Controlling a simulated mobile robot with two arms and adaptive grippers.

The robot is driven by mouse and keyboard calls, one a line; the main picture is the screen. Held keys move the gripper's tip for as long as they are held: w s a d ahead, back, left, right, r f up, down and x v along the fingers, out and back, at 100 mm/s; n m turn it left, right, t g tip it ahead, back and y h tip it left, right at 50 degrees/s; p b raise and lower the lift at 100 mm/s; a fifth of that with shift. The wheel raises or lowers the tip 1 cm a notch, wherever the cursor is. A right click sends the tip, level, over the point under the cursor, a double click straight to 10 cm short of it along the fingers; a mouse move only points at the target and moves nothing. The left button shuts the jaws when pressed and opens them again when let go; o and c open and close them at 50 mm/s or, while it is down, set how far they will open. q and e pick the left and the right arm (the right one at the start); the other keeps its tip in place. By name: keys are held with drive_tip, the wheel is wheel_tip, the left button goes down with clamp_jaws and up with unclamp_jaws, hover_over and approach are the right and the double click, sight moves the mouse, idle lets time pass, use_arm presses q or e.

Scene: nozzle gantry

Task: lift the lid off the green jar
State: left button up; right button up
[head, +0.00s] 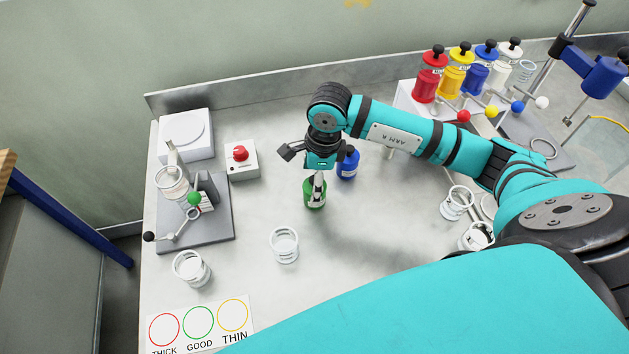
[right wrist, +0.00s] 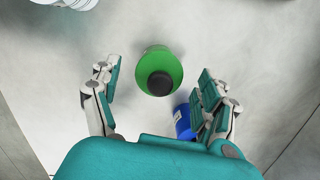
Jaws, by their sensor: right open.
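The green jar (head: 309,197) stands on the bench near the middle in the head view, partly covered by my right gripper (head: 317,172). In the right wrist view the green jar (right wrist: 152,60) shows from above, with a round black knob (right wrist: 160,84) on its lid. My right gripper (right wrist: 156,78) is open, its fingers on either side of the jar in that view and apart from it. Nothing is held. In the head view the lid is mostly hidden by the gripper. My left gripper is not in view.
A blue jar (head: 348,164) stands close beside the green one, and one right finger overlaps it in the wrist view (right wrist: 183,122). A glass cup (head: 284,245) stands in front. A red-button box (head: 241,160) is left. Coloured jars (head: 452,78) stand at back right.

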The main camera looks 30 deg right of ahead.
drive_tip(key=shift+c, duration=0.3)
drive_tip(key=c, duration=0.8)
drive_tip(key=shift+r, duration=0.2)
